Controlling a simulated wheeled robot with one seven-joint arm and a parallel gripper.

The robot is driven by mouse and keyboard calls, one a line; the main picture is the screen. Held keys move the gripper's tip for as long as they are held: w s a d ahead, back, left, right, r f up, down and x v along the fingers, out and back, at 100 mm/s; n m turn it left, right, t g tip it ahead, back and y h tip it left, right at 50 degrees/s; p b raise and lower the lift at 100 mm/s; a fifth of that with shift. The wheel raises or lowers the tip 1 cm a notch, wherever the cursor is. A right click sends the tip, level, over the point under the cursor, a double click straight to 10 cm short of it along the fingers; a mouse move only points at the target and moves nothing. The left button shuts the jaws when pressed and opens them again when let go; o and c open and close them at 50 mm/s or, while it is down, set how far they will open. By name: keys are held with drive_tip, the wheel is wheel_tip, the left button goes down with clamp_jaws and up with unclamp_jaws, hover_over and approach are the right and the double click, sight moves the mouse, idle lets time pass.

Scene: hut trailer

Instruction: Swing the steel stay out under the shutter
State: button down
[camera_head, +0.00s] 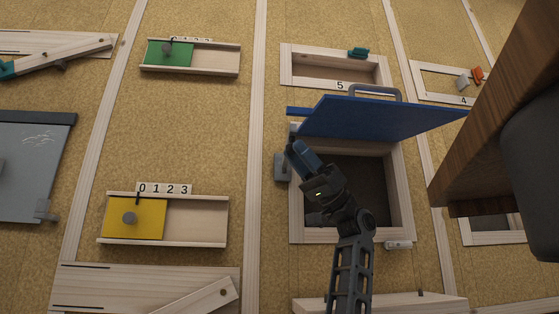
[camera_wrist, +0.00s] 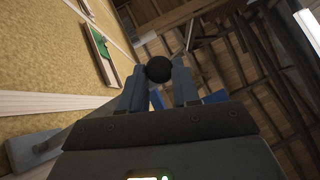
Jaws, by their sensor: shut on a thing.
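The blue shutter (camera_head: 375,118) is raised and tilts out from the top of its framed opening (camera_head: 405,190). My gripper (camera_head: 298,152) is at the left side of this opening, just below the shutter's left end. In the wrist view its fingers (camera_wrist: 159,88) are closed around a dark round knob (camera_wrist: 159,69), which seems to be the end of the steel stay. A grey mount (camera_head: 282,167) sits on the wall left of the opening and also shows in the wrist view (camera_wrist: 32,148). The stay's bar is mostly hidden behind my gripper.
A brown wooden box-like piece (camera_head: 490,110) juts in close at the right. A yellow sliding panel (camera_head: 135,222) and a green one (camera_head: 168,55) are on the wall to the left. A small grey latch (camera_head: 398,245) is below the opening.

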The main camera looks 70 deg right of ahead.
drive_tip(key=shift+s+d+n+g+y, duration=0.4)
drive_tip(key=shift+s+g+y, duration=0.2)
drive_tip(key=shift+g, duration=0.15)
drive_tip(key=shift+s+d+n+g+y, duration=0.35)
drive_tip(key=shift+s+g+y, duration=0.2)
drive_tip(key=shift+g, duration=0.2)
drive_tip(key=c, duration=1.1)
unclamp_jaws()
